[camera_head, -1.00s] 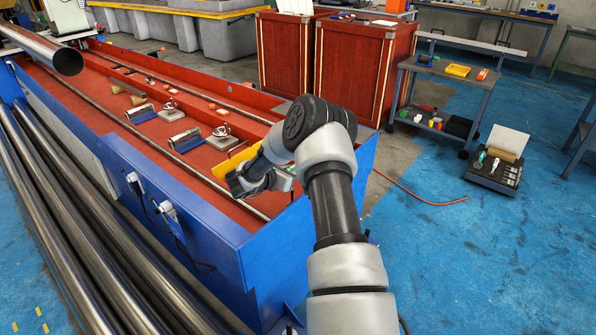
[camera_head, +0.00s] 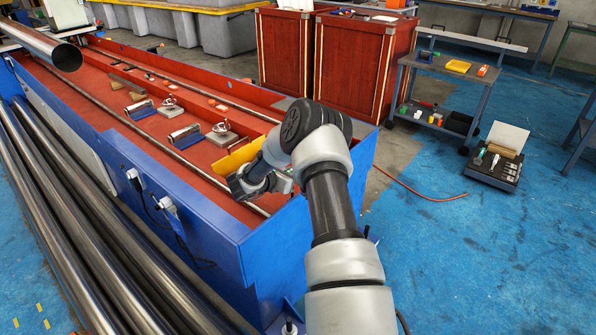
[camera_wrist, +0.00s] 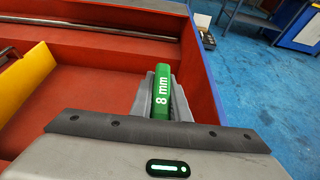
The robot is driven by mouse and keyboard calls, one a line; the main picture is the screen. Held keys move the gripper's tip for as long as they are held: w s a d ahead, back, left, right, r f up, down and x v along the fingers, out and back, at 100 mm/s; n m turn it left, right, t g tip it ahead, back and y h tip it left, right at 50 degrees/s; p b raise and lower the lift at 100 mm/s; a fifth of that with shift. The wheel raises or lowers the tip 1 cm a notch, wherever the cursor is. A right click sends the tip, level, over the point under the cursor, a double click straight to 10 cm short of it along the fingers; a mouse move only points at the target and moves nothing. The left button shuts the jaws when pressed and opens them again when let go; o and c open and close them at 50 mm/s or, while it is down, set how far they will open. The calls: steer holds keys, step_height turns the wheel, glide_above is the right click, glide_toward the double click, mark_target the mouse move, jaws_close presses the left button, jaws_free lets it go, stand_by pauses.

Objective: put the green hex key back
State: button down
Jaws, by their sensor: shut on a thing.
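The green hex key (camera_wrist: 162,92), marked "8 mm", shows as a green handle in the wrist view. My gripper (camera_wrist: 163,98) is shut on it, with grey fingers on either side. The rest of the key is hidden. In the head view my gripper (camera_head: 248,186) hangs over the near end of the red-floored blue trough (camera_head: 200,222), just left of my forearm; the key is not clear there. A black tool tray (camera_head: 484,171) with several tools and a white card stands on the blue floor at right.
A yellow plate (camera_head: 238,157) stands in the trough close behind my gripper. Several long steel tubes (camera_head: 75,225) lie along the trough's left side. A grey cart (camera_head: 445,100) and red wooden cabinets (camera_head: 345,65) stand beyond. The blue floor at right is mostly open; an orange cable (camera_head: 430,200) crosses it.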

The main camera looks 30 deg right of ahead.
steer(key=shift+f, duration=1.6)
steer(key=c, duration=1.6)
jaws_free()
steer(key=p+v, duration=0.3)
steer(key=v, duration=1.4)
steer(key=shift+s+a+r+p, duration=0.1)
steer(key=shift+a+p, duration=0.05)
steer(key=shift+p, duration=0.15)
